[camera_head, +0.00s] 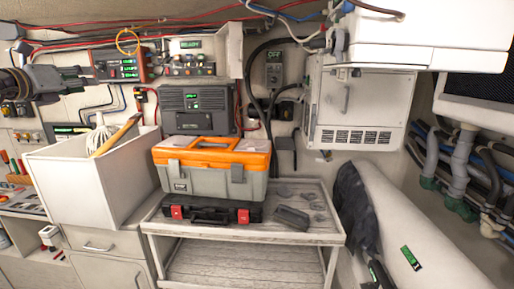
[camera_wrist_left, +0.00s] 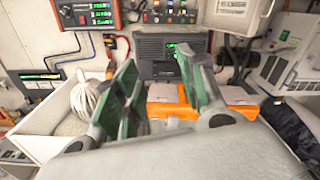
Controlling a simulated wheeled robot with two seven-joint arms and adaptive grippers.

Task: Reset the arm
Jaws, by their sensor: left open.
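My left gripper (camera_head: 82,78) is at the upper left of the head view, in front of the back wall and above the white open bin. In the left wrist view its two green-padded fingers (camera_wrist_left: 165,85) stand well apart, with nothing between them. It touches no object that I can see. I cannot make out my right gripper in either view.
An orange and grey toolbox (camera_head: 215,178) sits on a black case (camera_head: 212,210) on a cart (camera_head: 250,240). The white bin (camera_head: 70,185) holds rope and a wooden handle. A white cabinet (camera_head: 360,105) hangs at right. Pipes (camera_head: 455,165) line the right wall.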

